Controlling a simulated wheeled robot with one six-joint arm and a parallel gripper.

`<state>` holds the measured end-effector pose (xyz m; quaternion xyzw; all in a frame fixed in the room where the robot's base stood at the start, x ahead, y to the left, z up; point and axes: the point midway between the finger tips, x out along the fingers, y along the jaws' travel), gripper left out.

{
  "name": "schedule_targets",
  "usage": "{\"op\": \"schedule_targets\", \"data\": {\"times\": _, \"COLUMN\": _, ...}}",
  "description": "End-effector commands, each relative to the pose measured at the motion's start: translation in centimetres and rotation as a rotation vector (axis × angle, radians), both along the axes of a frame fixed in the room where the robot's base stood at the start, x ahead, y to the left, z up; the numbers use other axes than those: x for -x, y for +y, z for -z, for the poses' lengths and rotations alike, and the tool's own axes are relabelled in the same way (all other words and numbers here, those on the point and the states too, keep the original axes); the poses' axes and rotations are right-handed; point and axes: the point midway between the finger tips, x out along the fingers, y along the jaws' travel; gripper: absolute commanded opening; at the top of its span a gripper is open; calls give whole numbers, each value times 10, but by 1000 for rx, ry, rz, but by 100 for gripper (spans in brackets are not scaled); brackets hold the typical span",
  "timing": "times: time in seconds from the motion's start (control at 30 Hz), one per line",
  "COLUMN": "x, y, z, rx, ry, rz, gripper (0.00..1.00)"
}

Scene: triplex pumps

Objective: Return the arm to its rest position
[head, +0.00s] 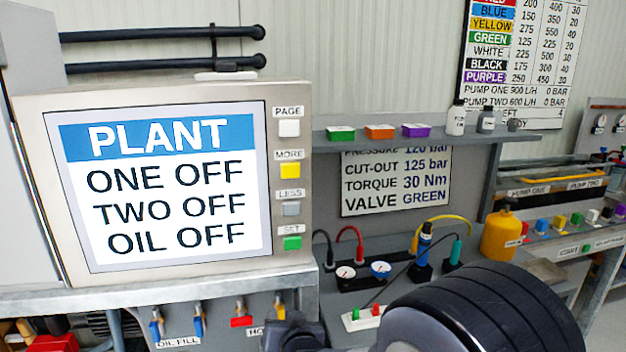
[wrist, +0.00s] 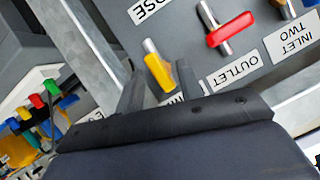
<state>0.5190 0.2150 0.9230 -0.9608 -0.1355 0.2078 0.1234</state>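My arm shows in the head view as a large dark rounded link at the bottom right, with a small dark part of it near the bottom centre. In the wrist view my gripper (wrist: 159,76) has its two dark fingers apart, with nothing held. A yellow valve handle (wrist: 157,73) with a metal end shows between the fingers, with a gap on each side; I cannot tell how far beyond the tips it is. A red handle (wrist: 231,30) above the OUTLET label (wrist: 235,80) is to the right.
A shelf (head: 360,146) holds coloured boxes and bottles. A yellow can (head: 503,238) stands at right.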

Motion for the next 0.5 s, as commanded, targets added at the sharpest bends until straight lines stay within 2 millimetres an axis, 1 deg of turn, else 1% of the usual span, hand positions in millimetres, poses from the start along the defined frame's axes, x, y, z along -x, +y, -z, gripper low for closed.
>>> {"op": "schedule_targets", "data": {"times": 0.5, "x": 0, "y": -2, "z": 1, "rx": -208, "ry": 47, "rz": 1, "gripper": 35}}
